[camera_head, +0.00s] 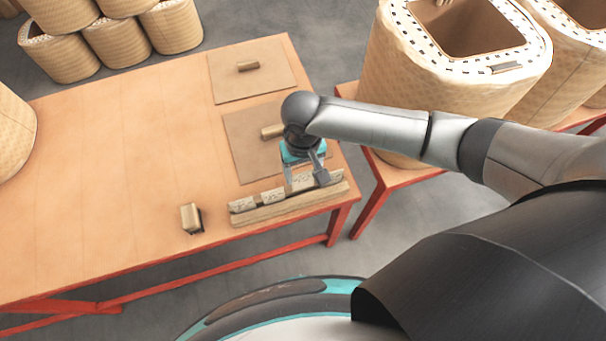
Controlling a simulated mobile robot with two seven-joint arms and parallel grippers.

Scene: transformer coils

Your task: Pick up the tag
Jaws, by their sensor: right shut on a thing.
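A wooden rack (290,208) lies along the table's front right edge. Small light tags with dark markings stand in it: one tag (242,205) at the left end, another tag (272,197) beside it. My right gripper (304,180) is over the right part of the rack, pointing down. It is shut on a third tag (301,183), which is still at the rack; whether it is raised at all I cannot tell. The fingers partly cover this tag. My left gripper is out of view.
The wooden table (120,150) has red legs. Two flat brown boards (235,150) (225,85) carry small wooden handles. A small block (191,218) stands near the front edge. A large coil (400,110) stands at right; more coils (115,45) are behind left.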

